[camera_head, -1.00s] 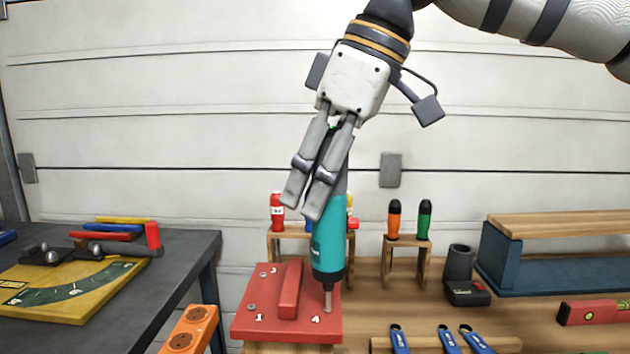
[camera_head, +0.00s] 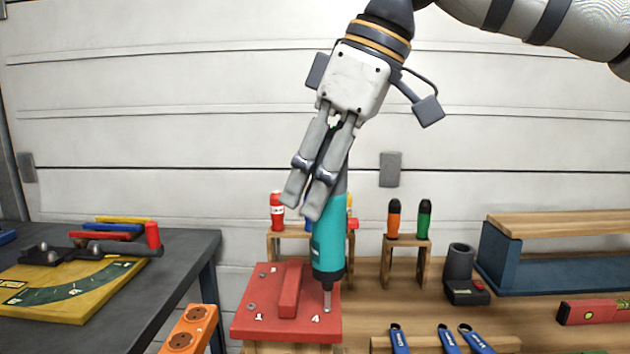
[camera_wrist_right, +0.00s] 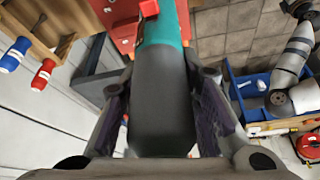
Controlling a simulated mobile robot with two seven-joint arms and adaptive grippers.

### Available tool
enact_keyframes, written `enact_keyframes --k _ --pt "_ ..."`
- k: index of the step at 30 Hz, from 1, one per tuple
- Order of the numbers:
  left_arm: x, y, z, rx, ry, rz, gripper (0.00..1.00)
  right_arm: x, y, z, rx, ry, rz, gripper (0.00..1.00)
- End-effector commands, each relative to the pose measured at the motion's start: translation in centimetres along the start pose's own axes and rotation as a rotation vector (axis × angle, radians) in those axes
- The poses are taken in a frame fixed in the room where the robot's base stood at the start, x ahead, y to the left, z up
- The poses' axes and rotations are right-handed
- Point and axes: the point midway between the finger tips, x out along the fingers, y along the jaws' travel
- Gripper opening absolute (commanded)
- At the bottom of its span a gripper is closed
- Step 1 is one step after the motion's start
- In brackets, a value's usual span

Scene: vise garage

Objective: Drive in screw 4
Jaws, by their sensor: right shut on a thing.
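My right gripper (camera_head: 307,203) is shut on a teal and dark grey power screwdriver (camera_head: 328,240), which points down. The screwdriver also fills the middle of the right wrist view (camera_wrist_right: 160,95), between the two fingers. Its bit stands over the corner of the red block (camera_head: 255,322) marked 4, at screw 4 (camera_head: 327,308). The bit tip and screw look in line, but I cannot tell how deep the screw sits. Screw 1 (camera_head: 251,306) shows at the block's front left. A raised red bar (camera_head: 289,290) runs along the block's middle.
A wooden rack with orange (camera_head: 394,219) and green (camera_head: 424,219) screwdrivers stands behind right. A dark charger stand (camera_head: 464,280) is right of it. Blue-handled tools (camera_head: 449,340) lie at the front. An orange socket strip (camera_head: 190,329) is left of the block.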

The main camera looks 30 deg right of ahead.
Motion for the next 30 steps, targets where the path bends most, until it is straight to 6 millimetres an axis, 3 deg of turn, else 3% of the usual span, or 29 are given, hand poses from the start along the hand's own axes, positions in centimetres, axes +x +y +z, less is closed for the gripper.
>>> enact_keyframes --k 13,30 --pt "0.0 0.0 0.0 0.0 -0.001 0.0 0.4 0.1 0.0 0.0 0.001 -0.003 -0.001 0.01" --pt "0.0 0.0 0.0 0.0 0.0 0.0 0.4 -5.3 -0.1 -2.3 0.001 0.001 0.002 0.01"
